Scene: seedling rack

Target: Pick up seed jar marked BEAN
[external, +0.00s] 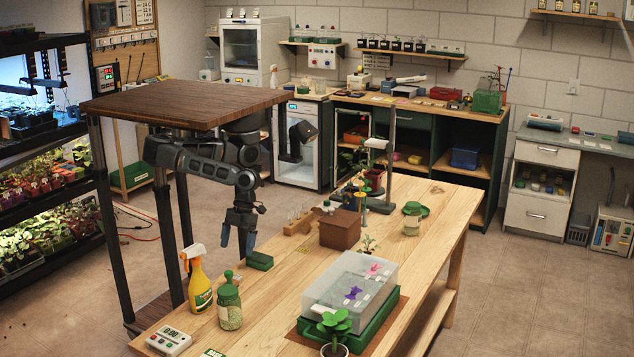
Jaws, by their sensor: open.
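A clear jar with a green top (229,308) stands upright near the front of the wooden table, right of a yellow spray bottle. A second jar (411,226) with a green lid stands farther back on the right side of the table. No BEAN marking is legible on either jar at this size. My gripper (238,246) points down with blue fingertips apart, open and empty. It is at the table's left edge, behind the front jar and apart from it, close to a small green box (259,261).
The yellow spray bottle (200,287) and a white timer (169,341) stand at the front left. A clear-domed tray (350,286), a potted plant (335,330) and a brown box (340,230) take up table room. A wooden tube rack (301,221) stands behind.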

